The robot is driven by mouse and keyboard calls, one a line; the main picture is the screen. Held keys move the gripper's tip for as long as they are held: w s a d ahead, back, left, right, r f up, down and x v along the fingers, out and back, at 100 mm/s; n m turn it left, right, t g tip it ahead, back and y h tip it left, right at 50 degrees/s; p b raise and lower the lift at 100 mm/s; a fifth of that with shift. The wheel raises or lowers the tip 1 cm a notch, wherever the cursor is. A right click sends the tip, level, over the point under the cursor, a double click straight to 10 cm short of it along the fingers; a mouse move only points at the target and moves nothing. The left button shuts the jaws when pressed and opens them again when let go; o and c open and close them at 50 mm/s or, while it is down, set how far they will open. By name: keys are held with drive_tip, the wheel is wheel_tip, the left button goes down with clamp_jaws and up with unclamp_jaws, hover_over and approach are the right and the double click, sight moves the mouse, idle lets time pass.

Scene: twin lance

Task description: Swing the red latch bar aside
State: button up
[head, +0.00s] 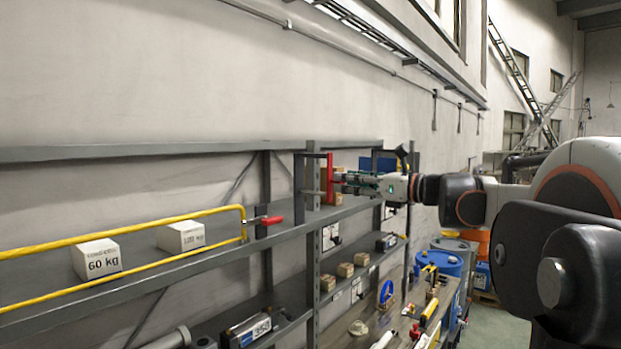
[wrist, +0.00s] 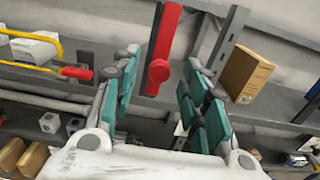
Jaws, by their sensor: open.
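The red latch bar (head: 330,180) stands upright against a grey shelf post in the head view. In the wrist view the red latch bar (wrist: 165,40) runs from the top edge down to a round red knob (wrist: 159,70), tilted slightly. My gripper (head: 350,183) reaches in from the right, close to the bar. In the wrist view my gripper (wrist: 160,65) is open, with teal fingers on either side of the bar's lower end and visible gaps to it. Whether the bar lies between the fingers in depth, I cannot tell.
A yellow rail (head: 120,232) with a red handle (head: 271,220) crosses the shelf front, left of the bar. White weight blocks (head: 97,258) stand behind it. A cardboard box (wrist: 246,74) sits right of the post. Lower shelves hold small boxes and tools.

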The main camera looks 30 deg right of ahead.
drive_tip(key=shift+x, duration=1.7)
clamp_jaws()
